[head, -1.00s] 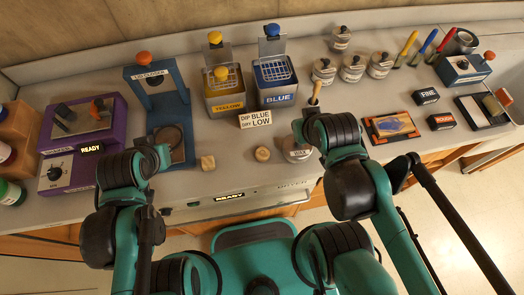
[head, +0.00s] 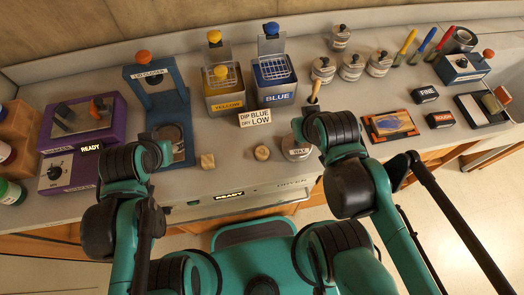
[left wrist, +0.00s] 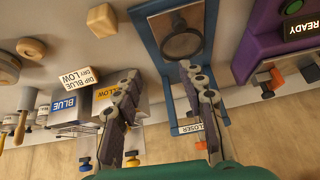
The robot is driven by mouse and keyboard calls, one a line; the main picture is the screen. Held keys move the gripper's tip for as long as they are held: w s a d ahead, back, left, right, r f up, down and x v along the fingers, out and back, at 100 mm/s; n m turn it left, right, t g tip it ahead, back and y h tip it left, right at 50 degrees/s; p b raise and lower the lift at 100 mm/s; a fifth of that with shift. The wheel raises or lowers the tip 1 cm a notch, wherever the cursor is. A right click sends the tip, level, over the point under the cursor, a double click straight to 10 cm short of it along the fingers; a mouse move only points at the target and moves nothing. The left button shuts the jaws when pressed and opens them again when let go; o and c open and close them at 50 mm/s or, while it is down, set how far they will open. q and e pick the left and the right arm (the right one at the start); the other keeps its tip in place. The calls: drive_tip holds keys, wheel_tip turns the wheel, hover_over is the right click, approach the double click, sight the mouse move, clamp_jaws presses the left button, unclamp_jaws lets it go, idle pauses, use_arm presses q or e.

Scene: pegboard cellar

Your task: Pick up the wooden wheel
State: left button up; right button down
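The wooden wheel (head: 262,153) is a small pale round disc lying on the grey bench near its front edge, left of the wax tin. It also shows at the upper left of the left wrist view (left wrist: 31,47). My left gripper (left wrist: 160,75) is open with nothing between its fingers; it is over the bench by the blue lid closer, to the left of the wheel. In the head view its fingers are hidden by my left arm. My right arm ends above the wax tin; its gripper fingers are not clear there.
A wooden cube (head: 207,162) lies left of the wheel. The wax tin (head: 297,150) is close on its right. A dip sign (head: 254,117) and the yellow (head: 225,101) and blue (head: 277,95) tanks stand behind. The blue lid closer (head: 158,90) and purple machine (head: 75,175) are left.

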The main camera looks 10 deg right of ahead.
use_arm(q)
drive_tip(key=shift+o, duration=1.4)
drive_tip(key=w+d+m+g+h+p, duration=0.1)
drive_tip(key=w+d+m+g+p, duration=0.1)
drive_tip(key=d+m, duration=0.7)
drive_tip(key=shift+w+d+f+g+h, duration=0.35)
drive_tip(key=shift+d+g, duration=0.35)
drive_tip(key=shift+d, duration=0.45)
drive_tip(key=m+g+p, duration=0.2)
drive_tip(key=m+g, duration=0.2)
drive_tip(key=m, duration=0.6)
hover_over(262, 151)
drive_tip(key=a, duration=0.1)
wheel_tip(262, 151, down, 5)
drive_tip(key=shift+a+r, duration=0.1)
drive_tip(key=shift+r, duration=0.1)
drive_tip(key=f, duration=0.1)
drive_tip(key=f+b, duration=0.1)
drive_tip(key=shift+s+d+f, duration=0.1)
drive_tip(key=shift+d+f, duration=0.1)
drive_tip(key=shift+f, duration=0.15)
drive_tip(key=f+b, duration=0.1)
drive_tip(key=f, duration=0.2)
drive_tip(key=f+b, duration=0.1)
drive_tip(key=f, duration=0.1)
drive_tip(key=shift+d+f+b, duration=0.1)
drive_tip(key=shift+d+b, duration=0.2)
drive_tip(key=shift+c, duration=0.9)
drive_tip(key=c, duration=0.8)
